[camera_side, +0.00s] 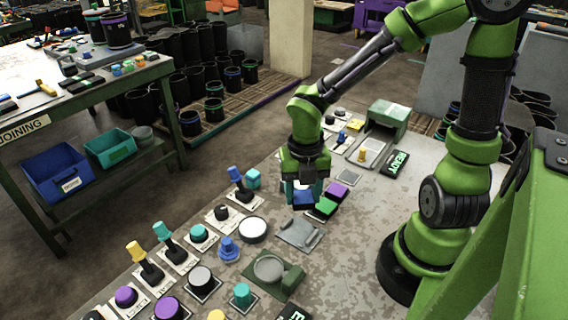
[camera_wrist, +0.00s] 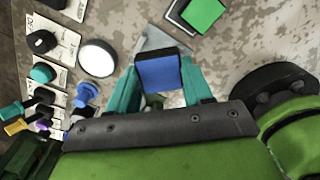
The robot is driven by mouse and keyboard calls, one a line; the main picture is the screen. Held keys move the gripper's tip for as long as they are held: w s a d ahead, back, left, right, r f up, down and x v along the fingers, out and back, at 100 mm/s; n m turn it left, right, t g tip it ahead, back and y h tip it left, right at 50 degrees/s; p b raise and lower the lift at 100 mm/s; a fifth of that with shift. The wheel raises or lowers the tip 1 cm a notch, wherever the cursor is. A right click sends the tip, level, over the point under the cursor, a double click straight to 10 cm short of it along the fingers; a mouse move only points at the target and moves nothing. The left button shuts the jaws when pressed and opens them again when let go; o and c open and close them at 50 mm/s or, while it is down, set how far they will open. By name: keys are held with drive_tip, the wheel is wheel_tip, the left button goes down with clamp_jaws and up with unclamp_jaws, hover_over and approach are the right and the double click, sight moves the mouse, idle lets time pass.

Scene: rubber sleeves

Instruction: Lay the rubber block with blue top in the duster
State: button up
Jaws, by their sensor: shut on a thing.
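The rubber block with the blue top (camera_wrist: 158,72) is between the teal fingers of my gripper (camera_wrist: 160,85) in the wrist view. My gripper is shut on it. In the side view my gripper (camera_side: 304,187) points down over the bench, and the block (camera_side: 303,199) shows partly below it. I cannot tell whether the block touches the bench. No part is labelled as the duster. A green hooded box (camera_side: 388,115) with a dark opening stands at the back of the bench, and it may be the duster.
Blocks with green (camera_side: 325,207) and purple (camera_side: 337,190) tops lie just right of my gripper. A grey plate (camera_side: 300,234), a white disc (camera_side: 253,229) and a blue knob (camera_side: 229,248) lie nearer the front. A READY sign (camera_side: 395,163) lies right of the trays.

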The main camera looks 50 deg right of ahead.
sight(299, 232)
drive_tip(key=n, duration=0.1)
drive_tip(key=a+n, duration=0.1)
drive_tip(key=n, duration=0.1)
drive_tip(key=s+n, duration=0.1)
drive_tip(key=n, duration=0.1)
drive_tip(key=shift+a+f, duration=0.3)
drive_tip(key=shift+f, duration=0.1)
drive_tip(key=shift+s+a+f+n, duration=0.1)
drive_tip(key=shift+a+n, duration=0.1)
drive_tip(key=shift+n, duration=0.9)
drive_tip(key=shift+w+f+n, duration=0.15)
drive_tip(key=shift+w+n, duration=0.05)
drive_tip(key=shift+n, duration=1)
drive_tip(key=shift+f, duration=2.4)
drive_tip(key=shift+f, duration=0.1)
drive_tip(key=shift+f, duration=0.5)
drive_tip(key=o, duration=1.1)
drive_tip(key=shift+o, duration=0.2)
drive_tip(key=shift+r, duration=0.15)
